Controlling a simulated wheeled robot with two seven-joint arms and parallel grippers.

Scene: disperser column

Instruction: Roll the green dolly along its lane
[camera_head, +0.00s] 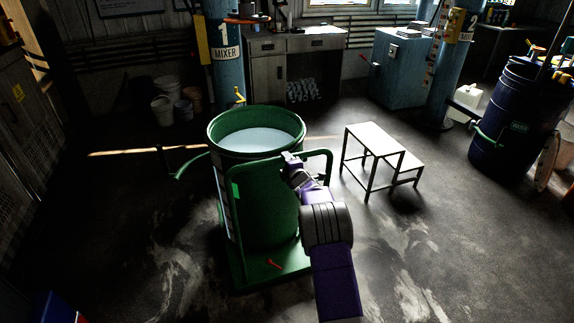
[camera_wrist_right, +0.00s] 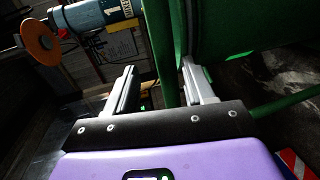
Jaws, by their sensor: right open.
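The green dolly (camera_head: 247,278) stands mid-floor in the head view, with a flat base, a red pedal (camera_head: 274,264) and a tubular handle frame. It carries a large green drum (camera_head: 213,133) with pale contents. My right gripper (camera_head: 289,161) is at the upper part of the handle frame, on the near side. In the right wrist view my right gripper (camera_wrist_right: 158,68) is open, with a green upright tube (camera_wrist_right: 160,45) of the dolly between its fingers. Whether either finger touches the tube, I cannot tell. My left gripper is not in view.
A step stool (camera_head: 374,139) stands to the right of the dolly. A blue column marked 1 MIXER (camera_head: 223,75) stands behind it, with several buckets (camera_head: 162,110) to the left. A dark blue barrel (camera_head: 499,135) is at the right. A pale strip (camera_head: 125,152) crosses the floor behind the dolly.

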